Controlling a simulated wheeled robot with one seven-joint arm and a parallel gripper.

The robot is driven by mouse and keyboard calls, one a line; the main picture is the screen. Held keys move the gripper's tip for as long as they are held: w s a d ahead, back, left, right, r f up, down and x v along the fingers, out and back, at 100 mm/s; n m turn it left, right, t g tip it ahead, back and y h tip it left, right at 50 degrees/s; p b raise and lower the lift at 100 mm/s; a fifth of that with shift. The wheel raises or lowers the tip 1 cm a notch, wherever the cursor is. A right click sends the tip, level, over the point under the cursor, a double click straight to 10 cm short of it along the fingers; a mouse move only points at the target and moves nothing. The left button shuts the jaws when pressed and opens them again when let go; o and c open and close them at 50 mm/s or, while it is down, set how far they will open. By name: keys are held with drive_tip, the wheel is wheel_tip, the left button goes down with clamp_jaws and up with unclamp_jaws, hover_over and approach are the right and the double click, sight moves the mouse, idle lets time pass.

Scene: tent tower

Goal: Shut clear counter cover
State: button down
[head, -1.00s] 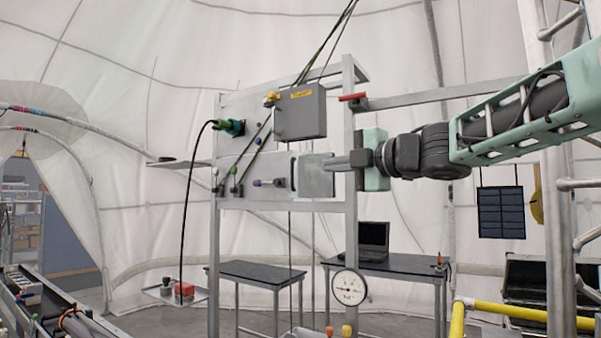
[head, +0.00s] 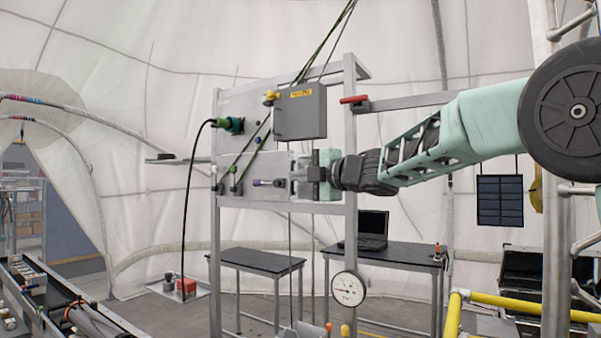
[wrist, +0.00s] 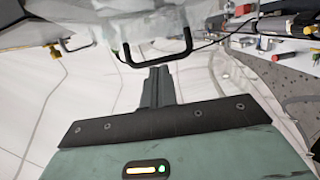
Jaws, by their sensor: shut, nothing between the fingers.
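The clear counter cover (wrist: 158,22) shows at the top of the wrist view as a pale, see-through sheet with a black U-shaped handle (wrist: 157,62). My gripper (wrist: 158,72) is shut and empty. Its fingertips meet the handle's bar in the picture; I cannot tell whether they touch it. In the head view my gripper (head: 296,174) points left at the lower part of the grey panel, below the grey box. There the cover is mostly hidden behind the gripper, and how far it stands open is unclear. The counter itself cannot be made out.
A grey box (head: 300,112) with a yellow label hangs just above my gripper. A red handle (head: 353,99) is on the frame post. A round gauge (head: 348,288) hangs below. Dark tables (head: 262,259) stand behind.

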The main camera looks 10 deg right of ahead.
sight(293, 191)
drive_tip(key=shift+m+t+h, duration=0.5)
drive_tip(key=shift+m+h, duration=0.1)
drive_tip(key=shift+h, duration=0.2)
drive_tip(key=w, duration=0.2)
drive_tip(key=w+a, duration=0.1)
drive_tip(key=w, duration=0.1)
drive_tip(key=shift+a+r+p, duration=0.1)
drive_tip(key=shift+p, duration=0.3)
drive_tip(key=shift+w, duration=0.2)
